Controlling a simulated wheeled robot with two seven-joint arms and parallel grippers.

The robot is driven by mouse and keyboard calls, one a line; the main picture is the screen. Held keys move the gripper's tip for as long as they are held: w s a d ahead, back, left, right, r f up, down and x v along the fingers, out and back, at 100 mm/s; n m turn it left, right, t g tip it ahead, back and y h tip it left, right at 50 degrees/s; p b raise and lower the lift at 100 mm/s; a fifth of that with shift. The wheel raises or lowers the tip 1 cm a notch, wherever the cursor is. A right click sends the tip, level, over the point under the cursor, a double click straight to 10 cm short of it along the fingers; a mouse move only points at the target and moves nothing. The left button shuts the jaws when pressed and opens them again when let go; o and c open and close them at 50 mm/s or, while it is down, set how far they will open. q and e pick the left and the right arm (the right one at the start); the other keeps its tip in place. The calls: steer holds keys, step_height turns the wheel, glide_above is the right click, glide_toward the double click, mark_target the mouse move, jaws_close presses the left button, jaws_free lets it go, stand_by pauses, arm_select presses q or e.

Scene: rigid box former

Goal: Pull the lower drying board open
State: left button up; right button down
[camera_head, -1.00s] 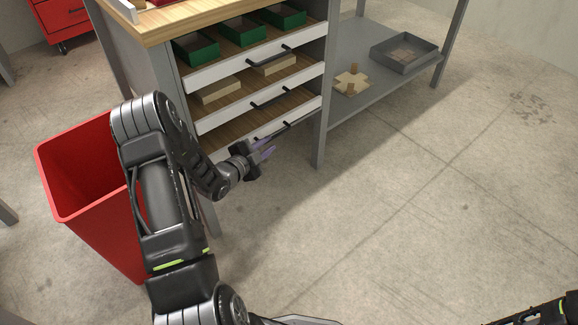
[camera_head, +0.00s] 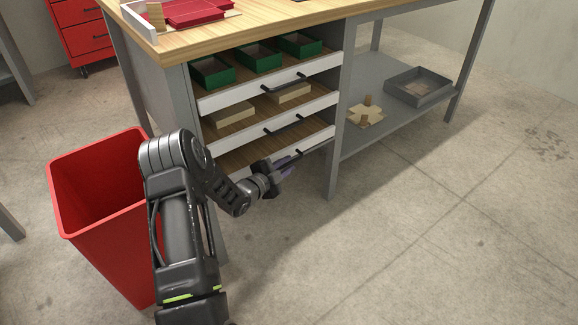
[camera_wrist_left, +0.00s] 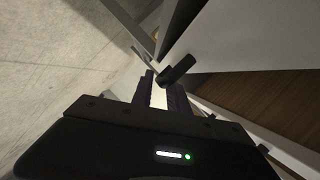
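The lower drying board (camera_head: 321,138) is the lowest of three wooden boards with white fronts in the bench. Its dark handle (camera_head: 299,153) is partly hidden by my left gripper (camera_head: 284,166), which is in front of it. In the left wrist view the black handle (camera_wrist_left: 179,70) crosses just past the fingertips of my left gripper (camera_wrist_left: 160,84). The two purple fingers are apart with a bright gap between them. I cannot tell whether they touch the handle. The board's white front (camera_wrist_left: 240,38) fills the upper right there. My right gripper is not in view.
The upper board (camera_head: 240,92) carries green trays, and the middle board (camera_head: 222,143) carries pale blocks. A grey bench leg (camera_head: 332,170) stands right of the boards. A red bin (camera_head: 105,215) stands left of my left arm. The floor on the right is clear.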

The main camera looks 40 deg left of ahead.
arm_select(q)
steer(key=shift+x, duration=0.95)
steer(key=shift+c, duration=0.3)
jaws_close()
stand_by(0.4)
